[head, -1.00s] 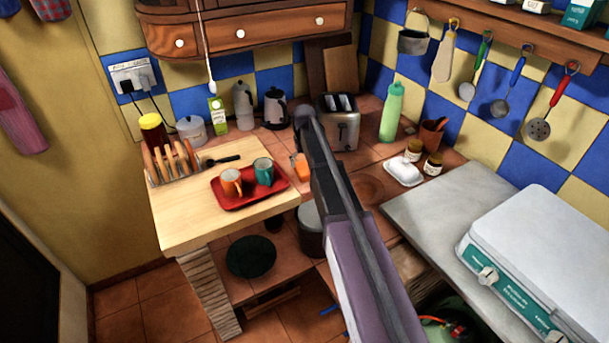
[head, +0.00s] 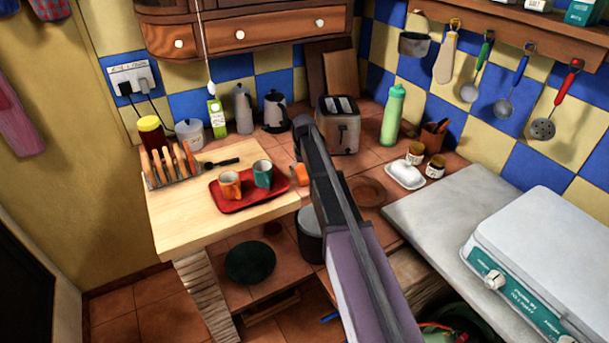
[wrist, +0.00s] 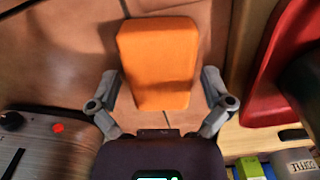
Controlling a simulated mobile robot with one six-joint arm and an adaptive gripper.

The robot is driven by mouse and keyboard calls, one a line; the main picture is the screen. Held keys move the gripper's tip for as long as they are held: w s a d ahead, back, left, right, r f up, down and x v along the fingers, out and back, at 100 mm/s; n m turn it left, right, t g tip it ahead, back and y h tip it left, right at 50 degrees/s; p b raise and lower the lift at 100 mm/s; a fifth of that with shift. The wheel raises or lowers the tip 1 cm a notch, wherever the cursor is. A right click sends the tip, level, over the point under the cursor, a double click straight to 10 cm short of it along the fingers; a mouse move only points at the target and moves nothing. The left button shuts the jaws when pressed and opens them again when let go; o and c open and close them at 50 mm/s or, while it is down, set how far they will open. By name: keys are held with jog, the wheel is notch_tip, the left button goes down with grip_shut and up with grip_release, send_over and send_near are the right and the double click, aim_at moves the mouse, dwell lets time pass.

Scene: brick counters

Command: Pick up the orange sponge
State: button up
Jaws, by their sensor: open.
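The orange sponge (wrist: 158,66) lies on the tiled counter in the wrist view, close ahead of my gripper (wrist: 162,88). My gripper is open, with one finger on each side of the sponge's near end. I cannot tell whether the fingers touch it. In the head view the sponge (head: 299,174) shows as a small orange patch, partly hidden behind my arm. My gripper's fingers are hidden there behind the arm.
The red tray (head: 237,205) with two mugs is on the wooden board just left of the sponge. The toaster (head: 339,128) stands behind my arm. A round brown plate (head: 368,190) lies to its right. Several jars and bottles stand along the back wall.

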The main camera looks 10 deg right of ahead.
aim_at(304, 170)
jog(key=c, duration=0.7)
jog(key=shift+r, duration=0.2)
notch_tip(304, 170, up, 4)
jog(key=p, duration=0.4)
jog(key=shift+f, duration=0.1)
jog(key=s+a, duration=0.1)
jog(key=s, duration=0.9)
jog(key=s+a+p, duration=0.1)
jog(key=s, duration=0.4)
jog(key=shift+s+a+r, duration=0.35)
jog(key=shift+s+r, duration=0.05)
